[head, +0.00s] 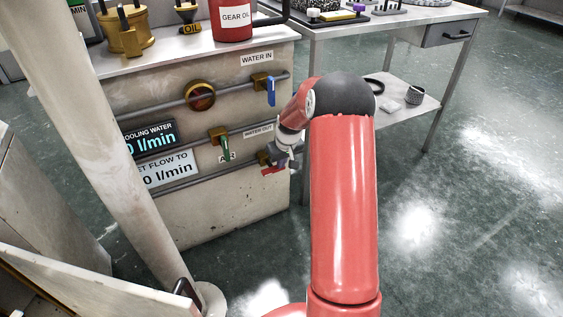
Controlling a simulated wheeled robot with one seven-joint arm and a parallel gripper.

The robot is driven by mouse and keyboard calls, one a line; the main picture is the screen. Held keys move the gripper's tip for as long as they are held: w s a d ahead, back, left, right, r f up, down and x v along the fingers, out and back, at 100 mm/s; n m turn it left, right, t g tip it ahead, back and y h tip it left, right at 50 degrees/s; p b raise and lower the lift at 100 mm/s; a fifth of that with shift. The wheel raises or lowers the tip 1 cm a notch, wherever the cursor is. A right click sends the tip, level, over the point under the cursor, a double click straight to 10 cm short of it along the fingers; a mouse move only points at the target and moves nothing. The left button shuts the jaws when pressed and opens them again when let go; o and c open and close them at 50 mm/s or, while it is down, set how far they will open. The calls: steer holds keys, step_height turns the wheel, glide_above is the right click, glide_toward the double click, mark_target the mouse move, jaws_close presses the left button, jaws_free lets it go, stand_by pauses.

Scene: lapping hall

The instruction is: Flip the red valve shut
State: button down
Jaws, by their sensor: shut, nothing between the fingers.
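The red valve (272,170) is at the right end of the lowest pipe on the front of the pale machine cabinet, below the WATER OUT label (258,130). Its red handle shows as a short bar lying roughly along the pipe, and its brass body is partly hidden by my gripper. My gripper (281,162) is shut and empty, right at the valve, in front of and just above the red handle. I cannot tell whether it touches the handle. A dark display (150,139) reads cooling water, ending in 0 l/min; its left part is hidden by a pillar.
A blue-handled valve (271,92) and a green-handled valve (226,148) hang handle-down nearby. A round brass gauge (199,96) sits on the upper pipe. The pale pillar (95,120) stands at left. A metal table (400,20) stands at right; open floor lies beyond it.

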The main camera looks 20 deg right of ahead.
mark_target(285, 168)
steer(key=shift+d+f+y+p, duration=0.3)
steer(key=shift+d+y, duration=0.1)
steer(key=shift+y, duration=0.5)
steer(key=f+y, duration=0.1)
steer(key=y, duration=0.1)
steer(key=d+m+y+b, duration=0.1)
steer(key=y, duration=0.1)
steer(key=f+y, duration=0.1)
steer(key=y, duration=0.1)
steer(key=shift+d+f+y+b, duration=0.3)
steer(key=shift+b, duration=0.05)
steer(key=f+y+b, duration=0.1)
steer(key=y+b, duration=0.1)
steer(key=f+m+y+b, duration=0.1)
steer(key=y+b, duration=0.2)
steer(key=f+m+t+y+b, duration=0.1)
steer(key=y+b, duration=0.1)
steer(key=y, duration=0.1)
steer(key=shift+a+f, duration=0.15)
steer(key=shift+a, duration=0.1)
steer(key=shift+b, duration=0.35)
stand_by(0.4)
